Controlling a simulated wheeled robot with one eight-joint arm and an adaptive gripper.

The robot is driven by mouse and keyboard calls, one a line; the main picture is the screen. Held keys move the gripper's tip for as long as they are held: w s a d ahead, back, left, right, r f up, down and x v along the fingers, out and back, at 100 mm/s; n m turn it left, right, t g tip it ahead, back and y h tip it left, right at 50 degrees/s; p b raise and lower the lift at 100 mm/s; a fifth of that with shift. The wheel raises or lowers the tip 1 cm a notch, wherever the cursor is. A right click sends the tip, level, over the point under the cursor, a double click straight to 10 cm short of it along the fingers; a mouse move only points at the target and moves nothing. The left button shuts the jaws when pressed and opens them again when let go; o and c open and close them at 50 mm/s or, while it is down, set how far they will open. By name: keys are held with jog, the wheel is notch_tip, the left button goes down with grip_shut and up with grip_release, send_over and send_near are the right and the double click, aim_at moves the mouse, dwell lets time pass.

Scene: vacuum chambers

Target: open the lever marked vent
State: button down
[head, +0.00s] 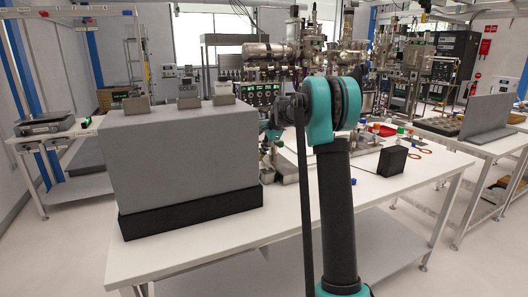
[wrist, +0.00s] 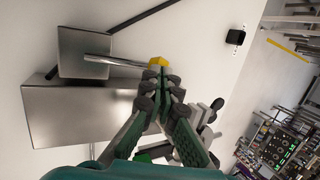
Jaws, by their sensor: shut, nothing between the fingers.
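In the wrist view, a metal rod lever (wrist: 112,62) with a yellow tip (wrist: 157,62) sticks out from a square metal block (wrist: 85,52). No vent mark can be read on it. My gripper (wrist: 160,72) is shut and empty, with its fingertips just beside the yellow tip; I cannot tell whether they touch it. In the head view, a big grey box (head: 185,155) stands on a black base and carries several small metal blocks on top, one with a label (head: 187,90) too small to read surely. My arm hides most of my gripper in the head view.
The box stands on a white table (head: 290,225). A small black box (head: 392,161) and small coloured parts lie to its right. Vacuum equipment (head: 265,55) crowds the back. The table's front right is clear.

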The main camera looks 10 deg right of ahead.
jog(key=shift+w+a+f, duration=0.1)
jog(key=shift+w+f, duration=0.1)
jog(key=shift+f, duration=0.05)
dwell(0.4)
jog(key=w+v, duration=0.1)
jog(key=v, duration=1.3)
jog(key=shift+a+r, duration=0.15)
jog(key=shift+r, duration=0.1)
